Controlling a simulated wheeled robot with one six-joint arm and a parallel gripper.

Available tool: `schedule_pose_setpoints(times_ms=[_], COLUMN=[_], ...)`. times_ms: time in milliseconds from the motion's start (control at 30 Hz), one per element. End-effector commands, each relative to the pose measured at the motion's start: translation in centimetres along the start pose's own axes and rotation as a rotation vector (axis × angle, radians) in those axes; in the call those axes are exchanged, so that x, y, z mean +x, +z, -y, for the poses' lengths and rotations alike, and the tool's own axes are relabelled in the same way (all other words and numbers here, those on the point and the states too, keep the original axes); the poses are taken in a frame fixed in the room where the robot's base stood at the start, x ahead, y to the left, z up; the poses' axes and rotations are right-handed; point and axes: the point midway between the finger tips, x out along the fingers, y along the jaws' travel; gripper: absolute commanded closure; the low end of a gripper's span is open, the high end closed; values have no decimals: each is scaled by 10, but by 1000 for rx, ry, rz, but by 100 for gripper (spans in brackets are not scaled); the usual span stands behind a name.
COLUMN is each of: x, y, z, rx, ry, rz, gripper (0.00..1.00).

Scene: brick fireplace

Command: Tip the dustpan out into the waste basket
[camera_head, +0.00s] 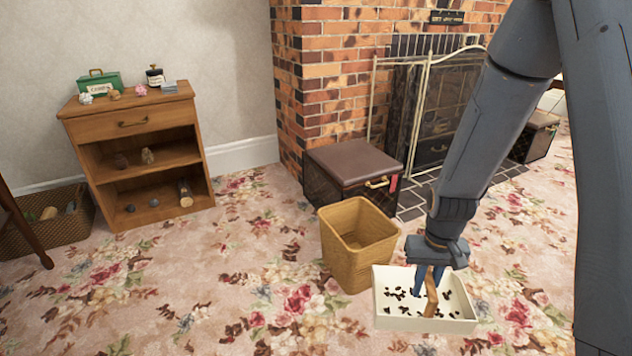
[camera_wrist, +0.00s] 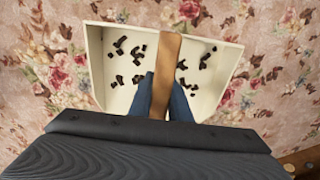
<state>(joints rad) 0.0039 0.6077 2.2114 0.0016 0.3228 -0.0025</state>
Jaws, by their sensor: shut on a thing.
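The dustpan (camera_head: 458,316) is a cream, shallow open pan with a brown wooden handle (camera_head: 431,295). Several small dark bits lie scattered on its floor. My gripper (camera_head: 428,282) is shut on the handle, its blue fingers pointing down over the pan. In the wrist view the dustpan (camera_wrist: 225,75) and its handle (camera_wrist: 167,65) lie just beyond my gripper (camera_wrist: 168,100), with carpet around the pan. The waste basket (camera_head: 350,268) is a tan, square, open basket standing upright just left of the dustpan. The part of its inside that shows looks empty. I cannot tell whether the pan touches the carpet.
A brown chest (camera_head: 350,168) stands behind the basket by the brick fireplace (camera_head: 330,80). Open floral carpet (camera_head: 230,270) lies left of the waste basket.

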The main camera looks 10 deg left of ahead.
Motion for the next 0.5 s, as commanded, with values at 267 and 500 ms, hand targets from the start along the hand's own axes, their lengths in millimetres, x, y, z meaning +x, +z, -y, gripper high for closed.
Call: schedule_pose_setpoints(times_ms=[267, 500], x=[-71, -124], y=[19, 34], z=[1, 1], rx=[-1, -3], ry=[0, 0], rz=[-1, -1], gripper=[100, 100])
